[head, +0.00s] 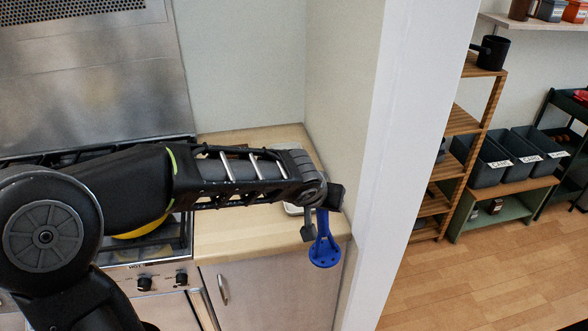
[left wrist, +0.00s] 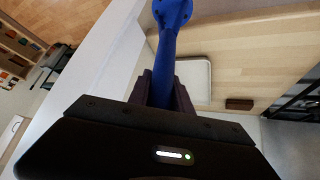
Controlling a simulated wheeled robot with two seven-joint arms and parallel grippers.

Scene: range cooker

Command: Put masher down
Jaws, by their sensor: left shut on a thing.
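A blue masher (head: 324,249) hangs below my left gripper (head: 322,200) in the head view, its perforated head pointing down in front of the counter's front edge. In the left wrist view the masher's blue handle (left wrist: 165,62) runs up from between the fingers of my left gripper (left wrist: 163,88), which is shut on it. The wooden counter (head: 235,236) lies beneath and behind the arm. A pale tray or board (left wrist: 194,78) lies on the counter, partly hidden by the arm in the head view. My right gripper is in neither view.
The range cooker (head: 165,262) with black grates and a yellow item (head: 140,230) is left of the counter. A white wall edge (head: 405,150) stands close right of the gripper. A small dark block (left wrist: 239,104) lies on the counter. Wooden shelves (head: 462,122) stand farther right.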

